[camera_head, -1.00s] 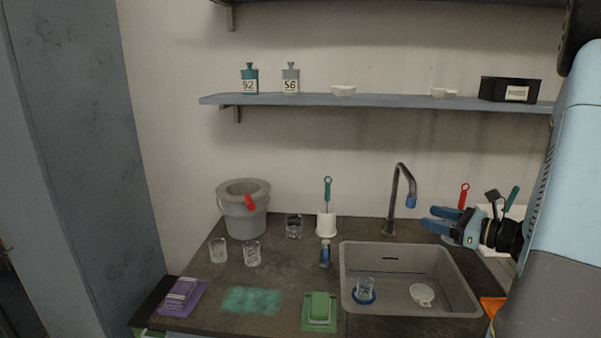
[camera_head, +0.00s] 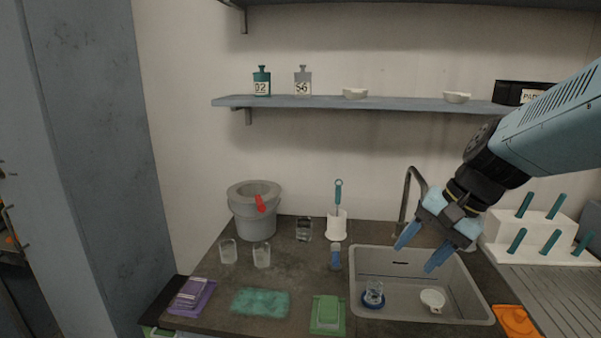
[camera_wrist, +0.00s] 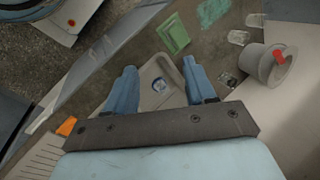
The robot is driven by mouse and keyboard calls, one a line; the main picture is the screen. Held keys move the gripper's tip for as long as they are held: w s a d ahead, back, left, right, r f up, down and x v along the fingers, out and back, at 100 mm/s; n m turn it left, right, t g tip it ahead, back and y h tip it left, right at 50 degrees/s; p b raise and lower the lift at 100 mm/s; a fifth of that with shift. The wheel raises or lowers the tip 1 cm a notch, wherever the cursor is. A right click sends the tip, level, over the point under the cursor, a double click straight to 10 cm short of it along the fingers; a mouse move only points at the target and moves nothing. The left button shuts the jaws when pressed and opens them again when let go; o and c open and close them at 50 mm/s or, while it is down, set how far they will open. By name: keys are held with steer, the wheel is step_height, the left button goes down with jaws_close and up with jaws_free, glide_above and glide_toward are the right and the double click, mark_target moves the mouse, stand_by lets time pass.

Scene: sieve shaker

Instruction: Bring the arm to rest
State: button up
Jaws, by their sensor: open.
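My gripper (camera_head: 420,251) is open and empty in the head view, its two blue fingers pointing down and left above the sink (camera_head: 480,300). In the wrist view my gripper (camera_wrist: 160,84) shows both fingers spread wide with nothing between them but the distant sink (camera_wrist: 150,98). My light blue arm comes in from the right edge in the head view. The gripper hides part of the faucet (camera_head: 407,195) and the sink's back edge.
A white rack (camera_head: 545,228) with teal handles stands close to the right of my gripper. A grey bucket (camera_head: 254,215), glasses (camera_head: 262,256) and a green pad (camera_head: 327,316) are on the counter. A shelf (camera_head: 400,104) runs above.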

steer(key=s+d+r+n+t+h, duration=0.2)
steer(key=s+r+n+t+h, duration=0.1)
steer(key=r+n+h, duration=0.1)
steer(key=shift+s+d+r+n+t+h, duration=0.3)
steer(key=shift+r+n+t, duration=0.1)
steer(key=shift+r+n, duration=0.6)
